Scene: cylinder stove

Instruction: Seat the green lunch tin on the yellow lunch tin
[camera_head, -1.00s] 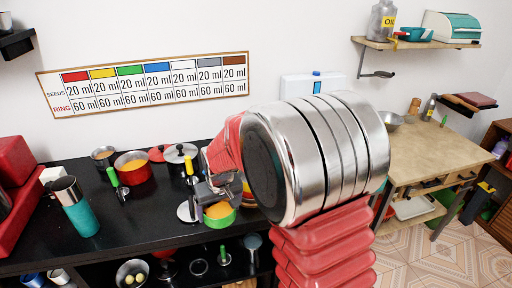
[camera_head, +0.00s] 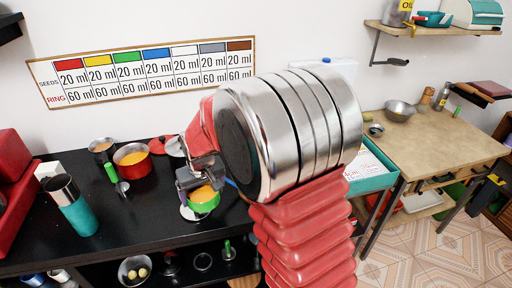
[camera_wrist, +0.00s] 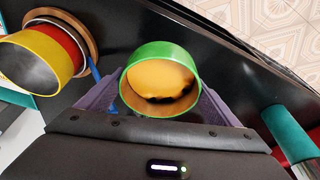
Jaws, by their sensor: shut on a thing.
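The green lunch tin (camera_wrist: 160,80) is a round open tin with orange contents, dark along one edge. My gripper (camera_head: 195,186) is shut on it, with a finger on each side in the wrist view. In the head view the green tin (camera_head: 204,202) shows below the gripper, over the black counter. The yellow lunch tin (camera_wrist: 42,58) is at the left of the wrist view, open and empty-looking, lying apart from the green tin. It appears stacked with a red section over a round wooden base. My arm hides the yellow tin in the head view.
A red pot (camera_head: 132,160), a green-handled tool (camera_head: 114,178) and a teal flask (camera_head: 72,208) stand on the black counter (camera_head: 140,225) to the left. A blue stick (camera_wrist: 94,70) is beside the wooden base. A teal tray (camera_head: 376,181) is right of my arm.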

